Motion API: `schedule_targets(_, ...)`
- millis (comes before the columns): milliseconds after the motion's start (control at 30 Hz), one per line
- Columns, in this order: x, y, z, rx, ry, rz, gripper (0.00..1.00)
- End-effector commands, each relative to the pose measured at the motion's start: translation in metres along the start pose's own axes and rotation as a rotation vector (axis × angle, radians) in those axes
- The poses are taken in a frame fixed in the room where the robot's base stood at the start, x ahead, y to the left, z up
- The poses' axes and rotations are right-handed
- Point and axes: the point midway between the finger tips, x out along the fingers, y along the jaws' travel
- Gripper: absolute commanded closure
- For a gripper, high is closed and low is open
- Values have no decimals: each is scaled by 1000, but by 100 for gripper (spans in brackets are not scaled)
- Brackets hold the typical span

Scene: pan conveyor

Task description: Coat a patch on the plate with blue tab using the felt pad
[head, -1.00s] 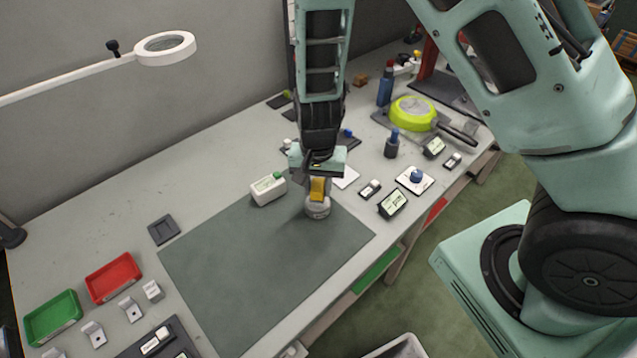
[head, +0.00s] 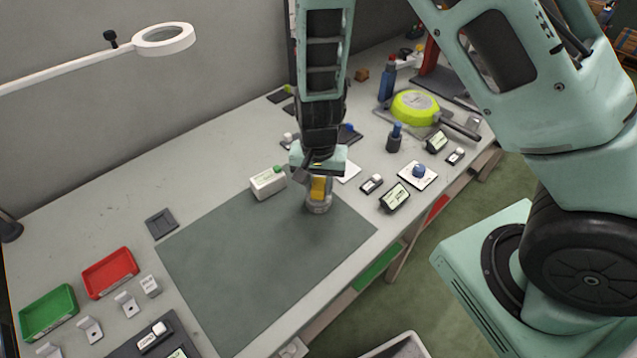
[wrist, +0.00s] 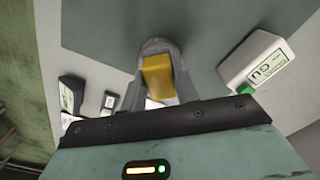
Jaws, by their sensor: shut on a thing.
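My gripper (head: 318,178) is shut on the yellow block of a tool with a round grey base, which looks like the felt pad (head: 319,205). It is over the far right part of the grey-green mat; I cannot tell whether its base touches the mat. In the wrist view the yellow block (wrist: 158,77) sits between my fingers, with the round base beyond. A white square plate (head: 427,182) with a blue knob lies to the right; I cannot tell whether it is the plate with blue tab. Another blue piece (head: 348,131) shows behind my gripper, partly hidden.
Small labelled displays (head: 395,197), a dark blue bottle (head: 395,138) and a lime pan (head: 414,108) are to the right. Red (head: 110,272) and green (head: 48,312) trays lie left. The mat (head: 250,270) is clear.

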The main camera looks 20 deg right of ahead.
Motion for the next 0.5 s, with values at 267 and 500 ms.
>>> schedule_targets(267, 4, 0, 0, 0, 0, 0, 88)
schedule_targets(500, 6, 0, 0, 0, 0, 0, 88)
